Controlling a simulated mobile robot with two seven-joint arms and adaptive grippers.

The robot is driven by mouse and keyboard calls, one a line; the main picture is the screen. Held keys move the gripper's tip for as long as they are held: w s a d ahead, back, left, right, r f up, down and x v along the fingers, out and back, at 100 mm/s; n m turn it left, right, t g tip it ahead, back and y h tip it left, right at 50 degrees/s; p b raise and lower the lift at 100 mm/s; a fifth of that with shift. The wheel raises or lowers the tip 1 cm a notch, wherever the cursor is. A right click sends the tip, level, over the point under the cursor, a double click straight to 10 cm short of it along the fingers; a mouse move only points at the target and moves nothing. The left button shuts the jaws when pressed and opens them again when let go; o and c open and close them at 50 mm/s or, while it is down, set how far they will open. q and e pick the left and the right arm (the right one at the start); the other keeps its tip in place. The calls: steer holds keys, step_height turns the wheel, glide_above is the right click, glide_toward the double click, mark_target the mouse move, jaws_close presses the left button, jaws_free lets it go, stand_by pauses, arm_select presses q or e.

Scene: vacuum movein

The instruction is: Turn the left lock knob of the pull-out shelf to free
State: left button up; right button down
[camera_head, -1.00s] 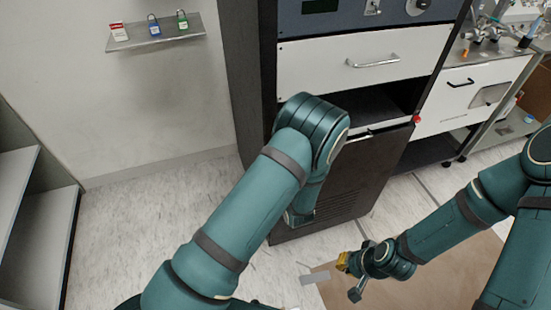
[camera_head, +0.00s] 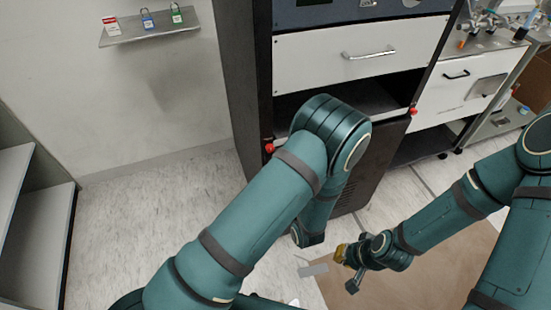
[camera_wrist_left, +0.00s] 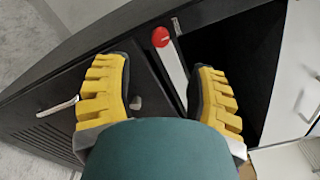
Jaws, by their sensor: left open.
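The left lock knob (camera_head: 269,148) is a small red round knob on the dark cabinet frame, at the left end of the pull-out shelf's opening. A red knob, apparently the same one, shows in the left wrist view (camera_wrist_left: 160,37), beside the pale shelf edge (camera_wrist_left: 172,65). My left gripper (camera_wrist_left: 160,90) is open and empty; its yellow fingers are apart, with the knob ahead, between their lines and not touched. My left arm hides that gripper in the head view. My right gripper (camera_head: 348,268) is open and empty, low over the floor.
A second red knob (camera_head: 413,111) is at the opening's right end. A white drawer (camera_head: 360,52) with a bar handle is above. A wall shelf (camera_head: 150,32) at upper left holds small padlocks. Dark vented panel below; floor to the left is clear.

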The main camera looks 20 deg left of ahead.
arm_select(q)
steer(key=shift+v, duration=2.1)
